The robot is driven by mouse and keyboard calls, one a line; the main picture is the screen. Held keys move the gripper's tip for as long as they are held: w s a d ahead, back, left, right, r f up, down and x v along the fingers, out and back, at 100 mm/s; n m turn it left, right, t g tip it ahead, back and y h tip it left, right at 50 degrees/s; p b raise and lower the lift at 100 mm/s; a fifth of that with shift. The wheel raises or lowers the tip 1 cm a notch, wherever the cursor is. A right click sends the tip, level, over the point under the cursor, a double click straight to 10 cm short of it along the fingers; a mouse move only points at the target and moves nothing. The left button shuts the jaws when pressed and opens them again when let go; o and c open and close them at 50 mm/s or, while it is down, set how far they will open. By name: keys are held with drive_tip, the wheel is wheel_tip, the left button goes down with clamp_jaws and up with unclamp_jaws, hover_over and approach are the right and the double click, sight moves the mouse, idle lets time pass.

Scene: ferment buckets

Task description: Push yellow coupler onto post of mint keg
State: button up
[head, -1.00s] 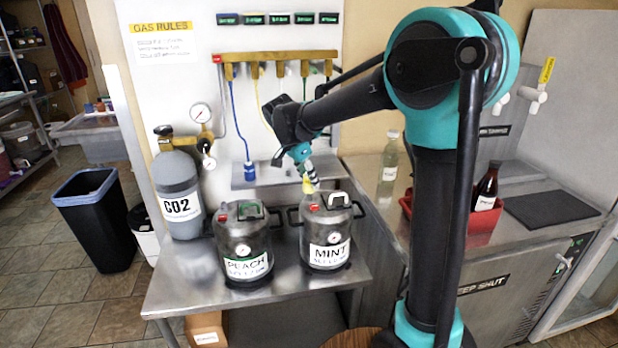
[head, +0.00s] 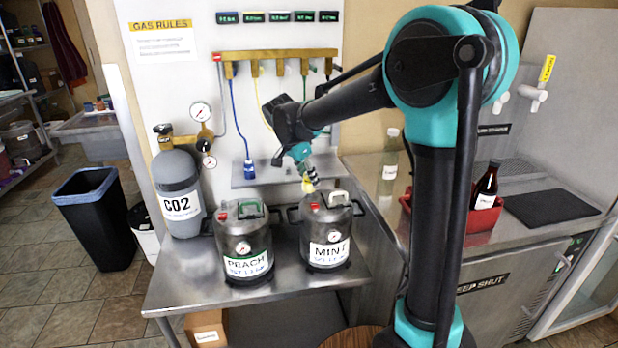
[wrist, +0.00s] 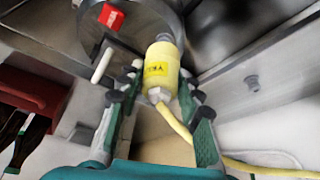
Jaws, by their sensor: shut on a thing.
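The yellow coupler (wrist: 160,72) is between the fingers of my gripper (wrist: 158,85) in the wrist view, with its yellow hose trailing to the lower right. My gripper is shut on it. In the head view, my gripper (head: 311,178) points down over the lid of the mint keg (head: 326,233), and the coupler (head: 307,186) shows small at its tips. The keg's lid and red part (wrist: 111,16) show at the top of the wrist view. The coupler's far end is close to the lid; whether it touches the post cannot be told, as the post is hidden.
The peach keg (head: 245,245) stands just left of the mint keg on the steel table (head: 185,285). A CO2 cylinder (head: 178,195) stands behind left. A blue coupler (head: 249,170) hangs at the wall shelf. A red tray (head: 470,222) with a bottle is at right.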

sight(309, 185)
drive_tip(key=shift+f, duration=1.55)
idle(3.0)
drive_tip(key=o, duration=2)
drive_tip(key=shift+r, duration=3.75)
drive_tip(key=shift+s, duration=0.1)
